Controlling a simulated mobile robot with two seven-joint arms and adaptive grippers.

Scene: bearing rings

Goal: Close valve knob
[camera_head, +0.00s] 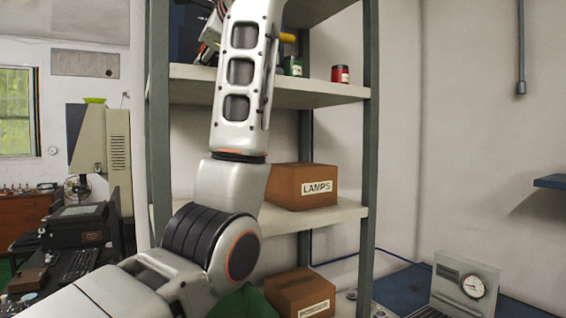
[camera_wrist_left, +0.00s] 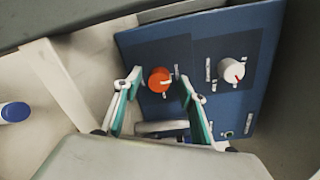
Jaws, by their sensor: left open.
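A blue panel (camera_wrist_left: 205,40) fills the middle of the left wrist view. It bears a round orange-red knob (camera_wrist_left: 160,79) on the left and a white knob (camera_wrist_left: 232,71) with a red mark on the right. My left gripper (camera_wrist_left: 160,84) is open, its two fingers on either side of the red knob; whether they touch it is unclear. In the head view my left arm reaches up to a dark blue box (camera_head: 186,38) on the upper shelf, and the arm hides most of the knob area. My right gripper is not in view.
The shelf unit (camera_head: 310,93) holds a green can (camera_head: 293,66), a red can (camera_head: 340,74) and a LAMPS carton (camera_head: 302,186). Its grey post (camera_head: 369,130) stands right of my arm. A gauge box (camera_head: 464,285) sits at lower right. A blue-capped thing (camera_wrist_left: 14,112) shows at left.

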